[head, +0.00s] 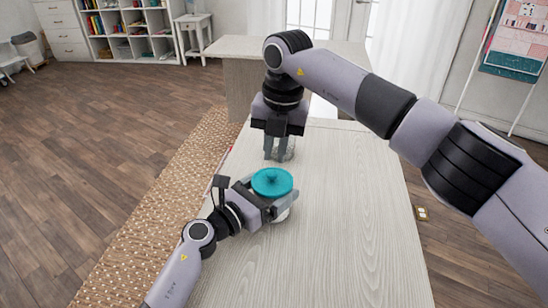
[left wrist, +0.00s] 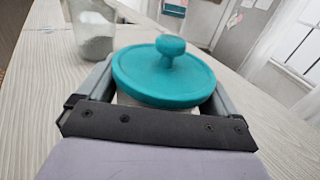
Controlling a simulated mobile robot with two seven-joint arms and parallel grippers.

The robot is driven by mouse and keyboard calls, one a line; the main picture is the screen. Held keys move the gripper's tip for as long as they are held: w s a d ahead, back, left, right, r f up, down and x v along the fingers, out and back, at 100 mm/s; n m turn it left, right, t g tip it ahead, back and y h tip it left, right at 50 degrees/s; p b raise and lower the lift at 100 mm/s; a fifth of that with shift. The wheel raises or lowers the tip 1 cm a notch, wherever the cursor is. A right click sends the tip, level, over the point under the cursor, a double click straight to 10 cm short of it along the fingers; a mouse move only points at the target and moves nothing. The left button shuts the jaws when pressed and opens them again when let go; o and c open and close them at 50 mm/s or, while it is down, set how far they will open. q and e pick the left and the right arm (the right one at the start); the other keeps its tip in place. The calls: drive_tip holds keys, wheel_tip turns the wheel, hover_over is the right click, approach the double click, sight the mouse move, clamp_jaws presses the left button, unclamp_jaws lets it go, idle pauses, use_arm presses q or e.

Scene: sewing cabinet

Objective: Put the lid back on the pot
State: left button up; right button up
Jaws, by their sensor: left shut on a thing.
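The teal round lid (head: 272,181) with a knob sits over the white pot (head: 283,216) on the table. In the left wrist view the lid (left wrist: 165,75) covers the pot's top, and a strip of the white pot (left wrist: 128,101) shows beneath its rim. I cannot tell whether the lid is fully seated. My left gripper (head: 275,205) is shut on the pot, with one finger on each side below the lid. My right gripper (head: 277,157) points down behind the pot, its fingers apart, with no lid between them.
A clear glass jar (left wrist: 92,38) with white contents stands on the table beyond the pot, partly hidden by my right gripper in the head view. The pale wooden table (head: 350,230) is clear to the right and front. A second table (head: 235,45) stands behind.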

sight(256, 191)
use_arm(q)
drive_tip(key=o, duration=1.2)
drive_tip(key=shift+c, duration=0.2)
use_arm(e)
drive_tip(key=shift+r, duration=0.15)
use_arm(q)
drive_tip(key=shift+p+v, duration=0.3)
drive_tip(key=shift+v, duration=3.3)
use_arm(e)
drive_tip(key=shift+r, duration=0.3)
drive_tip(key=shift+f, duration=0.15)
use_arm(q)
drive_tip(key=shift+f+b, duration=1)
drive_tip(key=shift+b, duration=0.05)
use_arm(e)
drive_tip(key=shift+w+a+f, duration=0.1)
drive_tip(key=shift+f, duration=1.05)
drive_tip(key=shift+a+f, duration=0.1)
drive_tip(key=shift+f, duration=1)
drive_tip(key=shift+r, duration=0.1)
drive_tip(key=r+p, duration=0.1)
drive_tip(key=r, duration=0.1)
drive_tip(key=r+p, duration=0.3)
drive_tip(key=r, duration=0.1)
drive_tip(key=shift+d+p, duration=0.3)
use_arm(q)
wheel_tip(256, 191, up, 4)
drive_tip(key=shift+r, duration=0.2)
